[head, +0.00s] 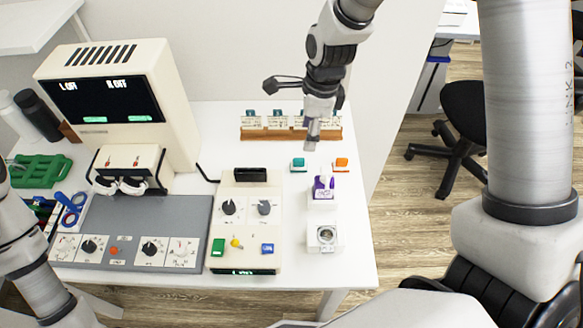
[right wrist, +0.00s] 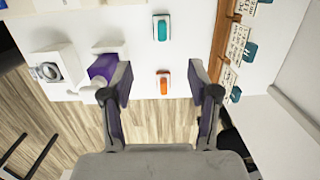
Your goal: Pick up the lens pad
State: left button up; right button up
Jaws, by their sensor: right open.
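I cannot tell for certain which item is the lens pad. My right gripper (head: 312,138) is above the table, between the pads and the card rack in the head view. In the right wrist view its fingers (right wrist: 161,88) are spread and empty, with the orange pad appearing between them, apart from both. My left gripper is out of view.
A wooden rack of cards (head: 290,134) is behind. A control box (head: 248,210) and a grey console (head: 135,215) stand left. The table's right edge is close.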

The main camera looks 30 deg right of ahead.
jog(key=b, duration=0.2)
send_over(299, 159)
jog(key=d, duration=0.2)
jog(key=f, duration=0.4)
jog(key=shift+s+a+f, duration=0.1)
jog(key=shift+s+a, duration=0.05)
jog(key=shift+a, duration=0.05)
jog(key=f, duration=0.2)
jog(key=a+f, duration=0.1)
jog(key=f, duration=0.1)
jog(key=f+b, duration=0.1)
jog(key=f, duration=0.2)
jog(key=shift+w+a, duration=0.25)
jog(key=shift+a, duration=0.1)
jog(key=shift+s+r, duration=0.1)
jog(key=shift+s, duration=0.05)
jog(key=shift+c, duration=0.7)
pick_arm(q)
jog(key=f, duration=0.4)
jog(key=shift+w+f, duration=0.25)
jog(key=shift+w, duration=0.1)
pick_arm(e)
jog(key=c, duration=0.8)
